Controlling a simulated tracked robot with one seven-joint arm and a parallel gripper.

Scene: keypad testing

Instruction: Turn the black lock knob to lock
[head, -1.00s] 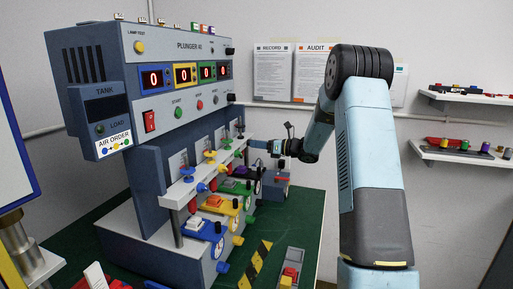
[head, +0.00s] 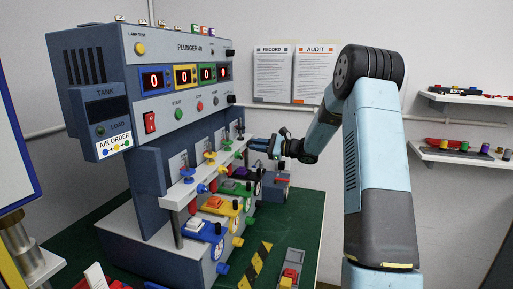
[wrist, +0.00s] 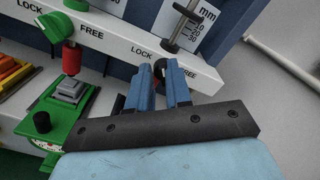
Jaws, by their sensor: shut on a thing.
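The black lock knob (wrist: 159,65) shows in the wrist view on the white rail (wrist: 121,42), between a LOCK label on its left and a FREE label on its right. It is mostly hidden behind and between my blue fingers, with a bit of red just below it. My gripper (wrist: 165,72) is shut on this knob. In the head view my gripper (head: 258,144) reaches in from the right to the far end of the rail. The knob's pointing direction cannot be told.
A green knob (wrist: 58,28) with a red stem stands left on the same rail, above a green block (wrist: 74,98). A metal plunger (wrist: 181,26) with a mm scale rises close behind the fingers. The grey wall side at the right is clear.

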